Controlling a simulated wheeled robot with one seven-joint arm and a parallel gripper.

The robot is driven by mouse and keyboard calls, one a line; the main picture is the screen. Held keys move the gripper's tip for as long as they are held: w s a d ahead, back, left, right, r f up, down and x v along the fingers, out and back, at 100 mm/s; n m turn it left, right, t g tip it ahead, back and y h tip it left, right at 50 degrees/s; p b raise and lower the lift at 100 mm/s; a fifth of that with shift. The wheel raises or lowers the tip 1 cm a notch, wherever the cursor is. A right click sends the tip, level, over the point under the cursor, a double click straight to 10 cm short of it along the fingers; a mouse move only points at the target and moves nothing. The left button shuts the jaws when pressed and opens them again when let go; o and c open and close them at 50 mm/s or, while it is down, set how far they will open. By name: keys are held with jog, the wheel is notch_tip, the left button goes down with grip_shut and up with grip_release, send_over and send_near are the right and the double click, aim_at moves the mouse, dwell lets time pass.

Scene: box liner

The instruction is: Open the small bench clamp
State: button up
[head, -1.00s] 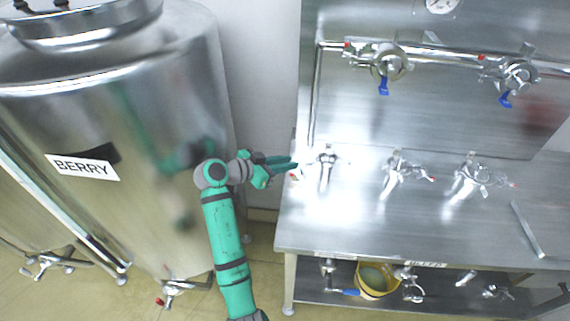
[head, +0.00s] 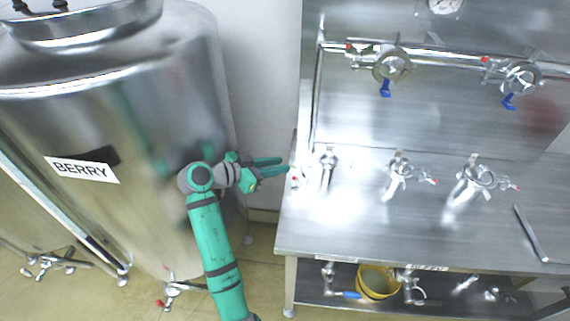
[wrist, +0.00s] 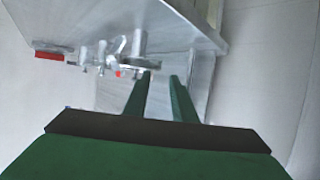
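Three shiny metal clamps stand in a row on the steel bench (head: 350,225): a left one (head: 328,163), a middle one (head: 400,172) with a red-tipped handle, and a right, wider one (head: 477,176). The left one looks smallest, but I cannot tell surely which is the small bench clamp. My gripper (head: 287,166) is at the bench's left end, left of the left clamp and apart from it. Its two green fingers are parted and empty. In the wrist view, metal fittings (wrist: 138,45) show beyond and left of the open fingers (wrist: 161,77).
A big steel tank labelled BERRY (head: 110,110) stands left, close to my arm. A pipe with two blue-handled valves (head: 390,66) crosses the back panel. A metal bar (head: 531,234) lies on the bench's right. A yellow bucket (head: 377,281) is on the lower shelf.

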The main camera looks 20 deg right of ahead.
jog(key=v, duration=0.3)
jog(key=shift+a, duration=0.3)
dwell(0.3)
